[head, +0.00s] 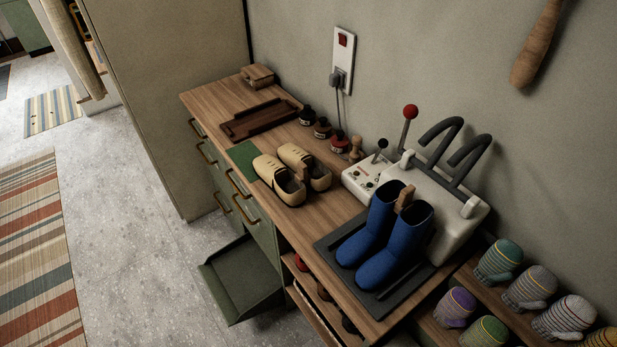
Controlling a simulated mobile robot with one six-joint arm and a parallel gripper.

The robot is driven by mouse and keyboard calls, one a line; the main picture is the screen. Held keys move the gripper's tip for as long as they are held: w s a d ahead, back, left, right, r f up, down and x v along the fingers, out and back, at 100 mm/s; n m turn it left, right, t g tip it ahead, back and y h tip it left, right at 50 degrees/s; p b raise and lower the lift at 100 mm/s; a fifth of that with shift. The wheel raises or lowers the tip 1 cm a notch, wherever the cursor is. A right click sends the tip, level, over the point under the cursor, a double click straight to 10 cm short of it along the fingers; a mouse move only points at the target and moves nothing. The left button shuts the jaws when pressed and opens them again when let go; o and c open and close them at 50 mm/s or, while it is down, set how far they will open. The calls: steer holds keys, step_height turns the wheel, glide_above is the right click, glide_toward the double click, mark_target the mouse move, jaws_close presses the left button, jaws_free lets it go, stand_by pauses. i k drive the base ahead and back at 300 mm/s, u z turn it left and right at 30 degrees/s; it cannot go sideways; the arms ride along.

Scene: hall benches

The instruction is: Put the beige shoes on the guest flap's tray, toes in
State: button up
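The pair of beige shoes stands side by side on the wooden bench top in the head view, a left shoe (268,167) and a right shoe (291,153). Their toes point to the upper left, and their dark openings face the lower right. A small brown wooden piece (303,172) sits between them. Below the bench front, a dark green flap with a raised rim forms an open tray (240,278). The tray looks empty. I take it for the guest flap, but no label is readable. My gripper is not in view.
Blue boots (375,230) stand on a dark mat right of the shoes, before a white machine (455,200) with levers. A green patch (241,159) lies left of the shoes. Floor beside the flap is clear.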

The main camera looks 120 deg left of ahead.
mark_target(253, 271)
steer(key=z, duration=0.1)
steer(key=i, duration=0.1)
steer(key=z, duration=4.95)
steer(key=i, duration=0.15)
steer(key=u, duration=2.95)
steer(key=k, duration=0.2)
steer(key=z, duration=1.6)
steer(key=k, duration=0.2)
steer(key=z, duration=1.5)
